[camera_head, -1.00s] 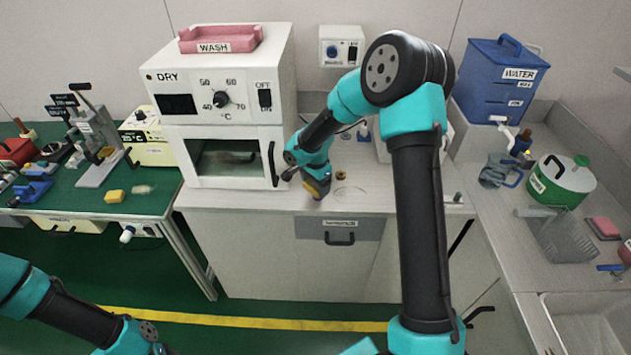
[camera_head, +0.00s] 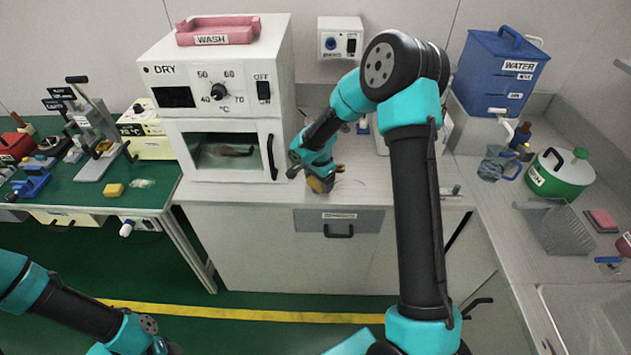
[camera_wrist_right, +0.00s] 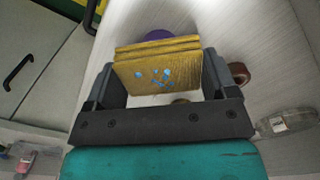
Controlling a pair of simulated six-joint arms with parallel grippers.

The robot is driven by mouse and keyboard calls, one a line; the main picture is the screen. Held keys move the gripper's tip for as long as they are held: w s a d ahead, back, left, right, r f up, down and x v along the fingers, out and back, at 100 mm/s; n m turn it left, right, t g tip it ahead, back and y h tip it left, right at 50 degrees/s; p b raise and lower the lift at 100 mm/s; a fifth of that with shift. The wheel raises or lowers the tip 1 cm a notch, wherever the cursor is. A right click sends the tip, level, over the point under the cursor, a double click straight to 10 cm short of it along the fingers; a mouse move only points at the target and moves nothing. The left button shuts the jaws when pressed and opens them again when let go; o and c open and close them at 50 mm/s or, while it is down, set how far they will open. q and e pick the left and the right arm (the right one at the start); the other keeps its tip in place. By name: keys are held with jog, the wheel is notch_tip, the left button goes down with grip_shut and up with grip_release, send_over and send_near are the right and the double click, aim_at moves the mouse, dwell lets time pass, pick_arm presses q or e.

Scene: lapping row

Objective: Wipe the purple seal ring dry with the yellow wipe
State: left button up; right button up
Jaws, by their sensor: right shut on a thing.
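The purple seal ring (camera_wrist_right: 159,34) shows only as a small purple arc just beyond the wipe's top edge; the wipe hides the rest. Whether wipe and ring touch I cannot tell. In the head view I cannot make out the ring. My left arm enters at the lower left, its gripper out of view.
The oven marked DRY (camera_head: 225,100) stands close left of my right gripper. A small brass-coloured piece (camera_head: 340,168) is beside the gripper. In the right wrist view, a brown round piece (camera_wrist_right: 240,73) and a clear labelled bottle (camera_wrist_right: 288,122) lie to the right.

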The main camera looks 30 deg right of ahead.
jog(key=shift+d, duration=0.1)
jog(key=shift+a, duration=0.2)
jog(key=shift+a+f, duration=0.1)
jog(key=shift+a, duration=0.65)
jog(key=shift+d, duration=0.95)
jog(key=shift+a, duration=1)
jog(key=shift+r, duration=4.1)
